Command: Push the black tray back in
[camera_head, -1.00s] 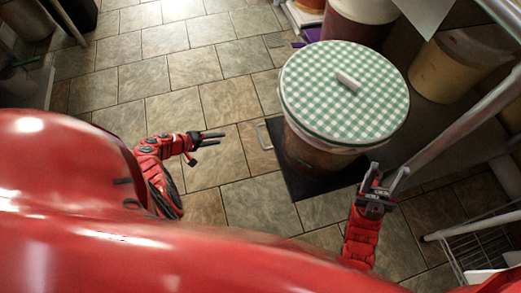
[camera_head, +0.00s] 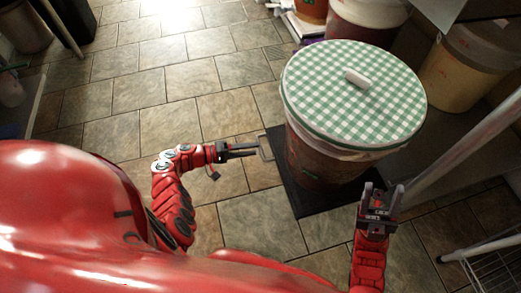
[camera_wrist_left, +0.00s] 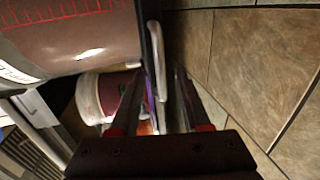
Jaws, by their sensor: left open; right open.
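The black tray (camera_head: 312,203) lies on the tiled floor under a large bucket (camera_head: 315,160) with a green checked lid (camera_head: 330,90). A pale handle (camera_head: 265,148) stands out from the tray's left side. My left gripper (camera_head: 255,149) is open, with its fingertips at the handle. In the left wrist view the handle (camera_wrist_left: 156,60) lies ahead of and between the two fingers (camera_wrist_left: 158,105); I cannot tell whether they touch it. My right gripper (camera_head: 381,192) is open and empty, near the tray's front right. The bucket hides most of the tray.
More buckets, including a yellowish one (camera_head: 465,70), stand behind and to the right. A metal rail (camera_head: 470,145) and a wire rack (camera_head: 490,265) are at the right. The tiled floor (camera_head: 140,90) at the left is clear.

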